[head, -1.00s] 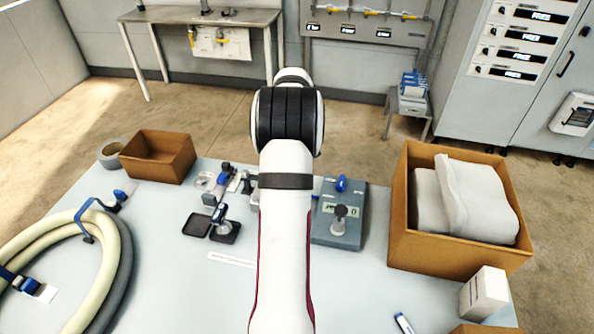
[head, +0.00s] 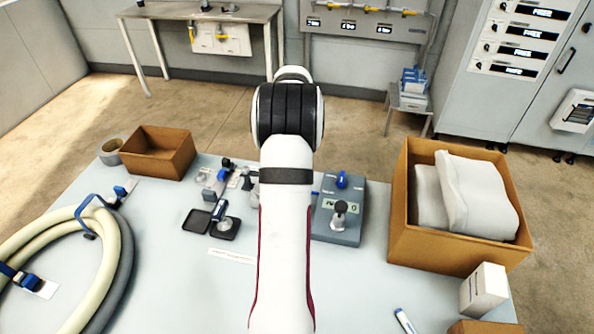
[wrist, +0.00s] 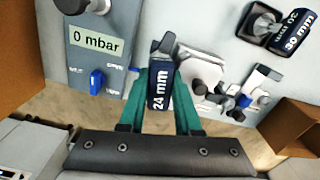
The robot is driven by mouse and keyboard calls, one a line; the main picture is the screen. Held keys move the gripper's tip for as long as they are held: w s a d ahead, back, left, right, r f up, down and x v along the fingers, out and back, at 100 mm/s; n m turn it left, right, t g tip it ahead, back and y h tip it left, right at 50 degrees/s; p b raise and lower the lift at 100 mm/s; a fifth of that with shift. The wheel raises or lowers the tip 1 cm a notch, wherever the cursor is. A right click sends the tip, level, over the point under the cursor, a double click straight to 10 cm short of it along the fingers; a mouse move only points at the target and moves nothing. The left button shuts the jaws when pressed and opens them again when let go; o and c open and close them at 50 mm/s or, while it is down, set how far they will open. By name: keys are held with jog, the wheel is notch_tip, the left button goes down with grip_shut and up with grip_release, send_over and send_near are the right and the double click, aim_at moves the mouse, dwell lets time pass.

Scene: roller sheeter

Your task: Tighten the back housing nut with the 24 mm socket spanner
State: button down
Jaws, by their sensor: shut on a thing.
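My gripper (wrist: 160,95) is shut on the 24 mm socket spanner (wrist: 158,88), whose dark blue body with a white "24 mm" label sits between the teal fingers in the wrist view. The spanner's grey end points toward the top of that view, beside a pale rounded housing part (wrist: 200,68). I cannot tell whether it touches the housing or a nut. The back housing nut cannot be made out. In the head view my arm hides the gripper and the held spanner. Part of the sheeter (head: 222,180) shows left of the arm.
A grey gauge box (head: 352,190) reading "0 mbar" is right of my arm. Cardboard boxes (head: 440,255) and hoses (head: 115,275) flank the table.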

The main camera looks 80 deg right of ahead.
jog(key=m, duration=0.3)
jog(key=shift+m, duration=0.3)
jog(key=m, duration=1.3)
dwell(0.4)
jog(key=shift+r, duration=0.1)
